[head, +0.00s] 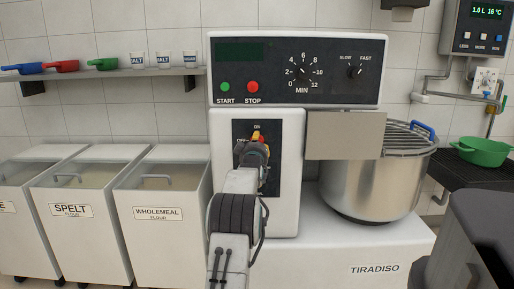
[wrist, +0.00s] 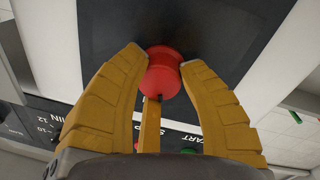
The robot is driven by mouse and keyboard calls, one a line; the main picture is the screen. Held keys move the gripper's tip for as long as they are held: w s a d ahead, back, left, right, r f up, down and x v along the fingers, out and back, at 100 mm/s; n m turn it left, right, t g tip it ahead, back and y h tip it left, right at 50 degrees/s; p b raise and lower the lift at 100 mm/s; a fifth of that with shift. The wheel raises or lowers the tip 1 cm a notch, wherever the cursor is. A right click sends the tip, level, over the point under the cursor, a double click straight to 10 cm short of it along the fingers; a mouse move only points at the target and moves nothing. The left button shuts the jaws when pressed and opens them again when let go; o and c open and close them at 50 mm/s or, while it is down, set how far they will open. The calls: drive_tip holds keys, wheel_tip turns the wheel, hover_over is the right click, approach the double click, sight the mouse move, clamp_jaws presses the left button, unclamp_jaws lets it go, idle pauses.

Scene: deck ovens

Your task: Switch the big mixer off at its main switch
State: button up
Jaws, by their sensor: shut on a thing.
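The big mixer (head: 268,218) stands in the middle of the head view, with its main switch on a dark plate (head: 269,184) on the column. The plate carries an ON label at the top and OFF at the left. The red main switch knob (wrist: 164,75) lies between the two yellow fingertips of my gripper (wrist: 160,68) in the wrist view, with a yellow bar (wrist: 150,124) below it. My gripper (head: 257,136) is shut on the knob. My arm hides part of the plate in the head view, and the knob's exact setting is hard to tell.
Above are a green START button (head: 225,87), a red STOP button (head: 253,87), a timer dial (head: 303,72) and a speed knob (head: 353,71). The steel bowl (head: 365,180) is at the right. Flour bins (head: 82,222) stand at the left under a shelf (head: 110,73).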

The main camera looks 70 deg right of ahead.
drive_tip(key=shift+w+r+n+b, duration=0.15)
drive_tip(key=shift+n+b, duration=0.7)
drive_tip(key=shift+n, duration=0.75)
drive_tip(key=o, duration=1.2)
drive_tip(key=shift+a, duration=0.1)
drive_tip(key=shift+f+v, duration=0.15)
drive_tip(key=shift+v, duration=2.8)
drive_tip(key=shift+f+v, duration=0.2)
drive_tip(key=shift+v, duration=2.75)
